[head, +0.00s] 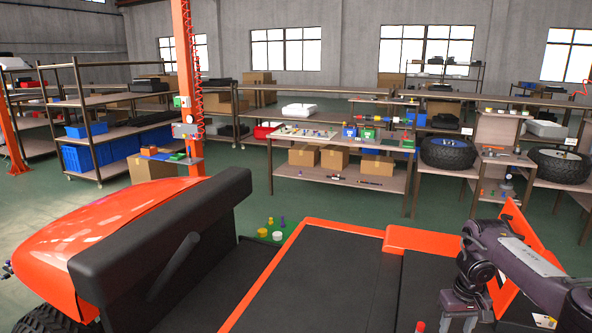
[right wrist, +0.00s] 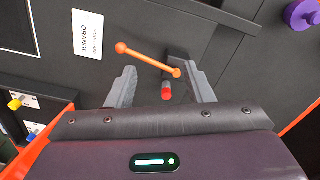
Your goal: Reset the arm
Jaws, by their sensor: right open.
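My right arm (head: 500,260) comes in at the right of the head view, bent over the black cart bed (head: 330,280). In the right wrist view my right gripper (right wrist: 162,78) has its two grey fingers spread apart. An orange rod with ball ends (right wrist: 148,60) lies across the space beyond and between the fingertips, and a red-tipped peg (right wrist: 166,92) stands between the fingers. I see nothing gripped; whether the fingers touch the rod is unclear. My left arm and gripper are not in view.
A white card reading ORANGE (right wrist: 87,33) lies on the dark panel. A purple knob (right wrist: 302,14) is at upper right. The cart has an orange hood (head: 100,235) and a black seat back (head: 165,230). A workbench (head: 340,145) stands behind, with green floor between.

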